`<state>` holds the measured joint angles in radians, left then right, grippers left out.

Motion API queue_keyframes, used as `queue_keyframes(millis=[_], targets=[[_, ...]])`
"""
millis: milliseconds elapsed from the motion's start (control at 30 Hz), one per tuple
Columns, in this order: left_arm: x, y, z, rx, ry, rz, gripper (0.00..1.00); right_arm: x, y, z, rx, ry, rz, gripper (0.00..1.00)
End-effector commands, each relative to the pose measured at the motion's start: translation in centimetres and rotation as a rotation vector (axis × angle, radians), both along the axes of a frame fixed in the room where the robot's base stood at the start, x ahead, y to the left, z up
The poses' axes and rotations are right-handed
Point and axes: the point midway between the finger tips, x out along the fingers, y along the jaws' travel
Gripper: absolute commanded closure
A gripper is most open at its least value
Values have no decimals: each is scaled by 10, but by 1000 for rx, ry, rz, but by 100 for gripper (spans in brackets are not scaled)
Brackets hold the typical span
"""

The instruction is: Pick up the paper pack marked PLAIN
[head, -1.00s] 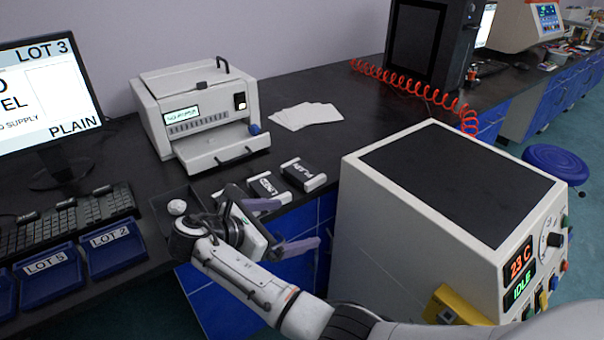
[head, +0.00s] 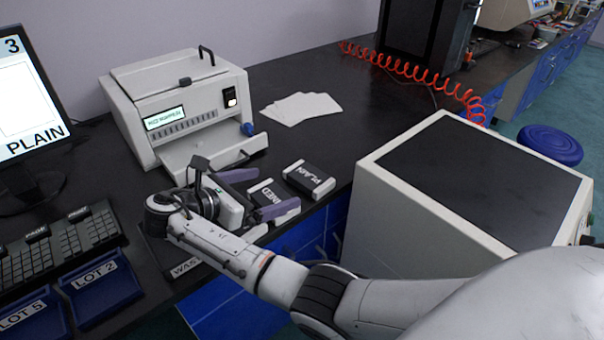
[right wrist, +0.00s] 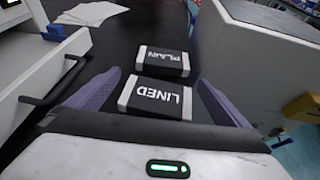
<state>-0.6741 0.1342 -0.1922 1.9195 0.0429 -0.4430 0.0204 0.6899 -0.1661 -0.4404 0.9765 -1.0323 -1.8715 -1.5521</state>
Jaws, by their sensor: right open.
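The pack marked PLAIN (head: 309,179), black with white ends, lies flat on the dark bench near its front edge. It also shows in the right wrist view (right wrist: 163,61), beyond the pack marked LINED (right wrist: 158,98). In the head view the LINED pack (head: 270,198) lies left of PLAIN, partly hidden by my right gripper. My right gripper (head: 248,194) is open and empty. In the right wrist view its purple fingers (right wrist: 158,98) stand either side of the LINED pack, with PLAIN farther ahead. My left gripper is not in view.
A white machine with an open tray (head: 215,155) stands behind the packs. Loose white sheets (head: 298,108) lie farther back. A large cream instrument (head: 400,200) stands to the right. Blue LOT bins (head: 102,290) and a keyboard (head: 62,250) are at left.

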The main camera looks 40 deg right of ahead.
Motion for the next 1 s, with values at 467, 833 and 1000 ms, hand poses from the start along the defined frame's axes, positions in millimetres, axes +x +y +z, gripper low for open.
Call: queue_keyframes(millis=[467,833,1000], targets=[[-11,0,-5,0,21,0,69,7,-53,-20,-1,0,-3,0],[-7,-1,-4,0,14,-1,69,11,-84,-34,2,-1,0,0],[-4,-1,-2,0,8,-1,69,11,-84,-34,2,0,-1,14]])
